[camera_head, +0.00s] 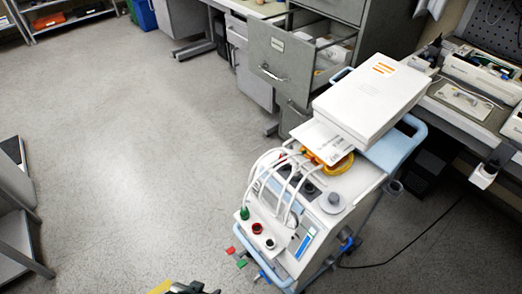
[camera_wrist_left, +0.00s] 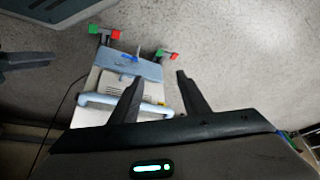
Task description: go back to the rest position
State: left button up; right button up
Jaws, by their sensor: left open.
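My left gripper (camera_head: 186,288) shows only in part at the bottom edge of the head view, over the floor beside the cart. In the left wrist view its two black fingers (camera_wrist_left: 160,76) are spread apart with nothing held between them. A white and light-blue wheeled cart (camera_head: 345,190) stands to the right of it in the head view. In the left wrist view a cart part with a light-blue panel and handle (camera_wrist_left: 140,64) appears beyond the fingers.
The cart carries a white box (camera_head: 370,95), white tubes (camera_head: 275,175) and red and green knobs. Behind it is a grey cabinet with an open drawer (camera_head: 285,65). A workbench (camera_head: 465,105) with devices stands at right. The floor (camera_head: 130,150) at left is clear.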

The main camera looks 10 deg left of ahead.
pick_arm(q)
jog(key=s+d+f+t, duration=0.1)
jog(key=d+f, duration=0.1)
jog(key=f, duration=0.8)
jog(key=s+d+f+t+h, duration=0.1)
jog(key=f, duration=0.9)
jog(key=shift+s+d+t, duration=0.3)
jog(key=shift+d+t, duration=0.05)
jog(key=shift+t, duration=0.05)
